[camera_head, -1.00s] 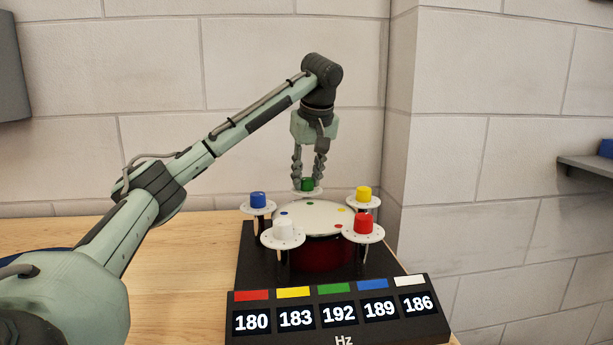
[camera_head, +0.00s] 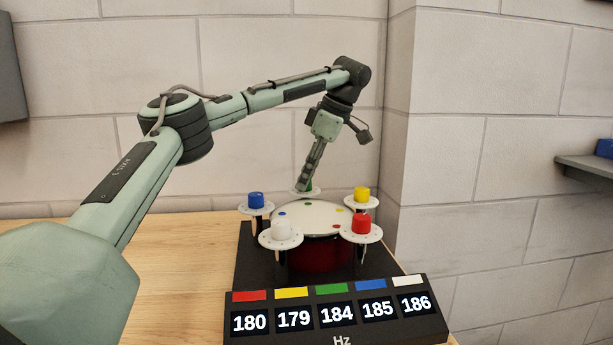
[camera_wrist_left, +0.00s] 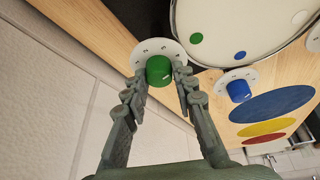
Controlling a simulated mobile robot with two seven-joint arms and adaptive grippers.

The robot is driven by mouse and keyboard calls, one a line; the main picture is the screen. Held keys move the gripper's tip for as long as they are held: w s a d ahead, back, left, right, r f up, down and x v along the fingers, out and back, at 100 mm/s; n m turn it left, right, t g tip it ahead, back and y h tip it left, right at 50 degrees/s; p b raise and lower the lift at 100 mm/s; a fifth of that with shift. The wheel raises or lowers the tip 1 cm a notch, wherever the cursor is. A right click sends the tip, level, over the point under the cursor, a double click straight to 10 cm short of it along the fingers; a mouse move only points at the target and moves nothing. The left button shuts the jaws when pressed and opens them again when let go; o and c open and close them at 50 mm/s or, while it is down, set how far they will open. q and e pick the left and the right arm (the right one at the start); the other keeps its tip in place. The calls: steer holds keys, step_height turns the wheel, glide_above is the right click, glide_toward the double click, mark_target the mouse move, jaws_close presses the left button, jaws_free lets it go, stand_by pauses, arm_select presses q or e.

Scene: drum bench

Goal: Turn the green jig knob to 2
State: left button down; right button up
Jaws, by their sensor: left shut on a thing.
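The green jig knob (camera_wrist_left: 159,70) sits on a white dial plate (camera_wrist_left: 147,49) at the back of the drum, with a pale pointer line on its top. In the head view the knob is mostly hidden behind the fingers. My left gripper (camera_head: 308,184) reaches down to it from above, tilted, and is shut on the green knob. In the wrist view its fingers stand on either side of the knob. I cannot read numbers on the dial plate. My right gripper is not in view.
The drum (camera_head: 318,256) has blue (camera_head: 256,200), white (camera_head: 281,230), yellow (camera_head: 362,194) and red (camera_head: 361,223) knobs around it. A display box (camera_head: 335,310) in front reads 180, 179, 184, 185, 186 Hz. The wooden bench (camera_head: 180,255) is clear at left.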

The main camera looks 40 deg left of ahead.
arm_select(q)
steer(key=n+g, duration=0.1)
steer(key=n, duration=0.2)
steer(key=n+h, duration=0.1)
steer(key=n, duration=0.1)
steer(key=shift+w+a+n+g, duration=0.1)
steer(key=shift+w+n+g, duration=0.05)
steer(key=shift+n+g, duration=0.25)
steer(key=shift+n+g+h, duration=0.4)
steer(key=shift+n+h, duration=0.6)
steer(key=shift+n, duration=1.2)
steer(key=c, duration=1.2)
jaws_free()
